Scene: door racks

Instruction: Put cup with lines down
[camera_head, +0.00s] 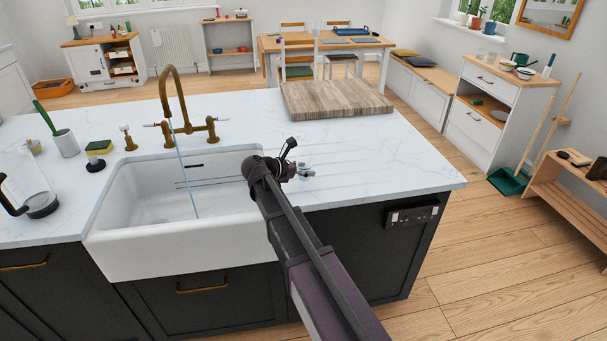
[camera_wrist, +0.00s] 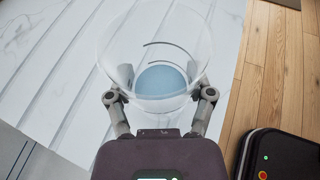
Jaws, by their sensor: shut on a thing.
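A clear cup with dark curved lines and a blue base (camera_wrist: 160,82) is between the fingers of my gripper (camera_wrist: 160,98) in the wrist view. The two fingers press on its sides. White countertop (camera_wrist: 55,60) shows behind and below it. In the head view my gripper (camera_head: 296,168) is over the counter (camera_head: 400,160), just right of the sink. The cup (camera_head: 305,172) is mostly hidden there behind the gripper and arm. I cannot tell whether the cup touches the counter.
A white sink (camera_head: 150,195) with a brass tap (camera_head: 170,95) and running water is to the left. A wooden board (camera_head: 335,98) lies at the counter's back. Counter right of the gripper is clear.

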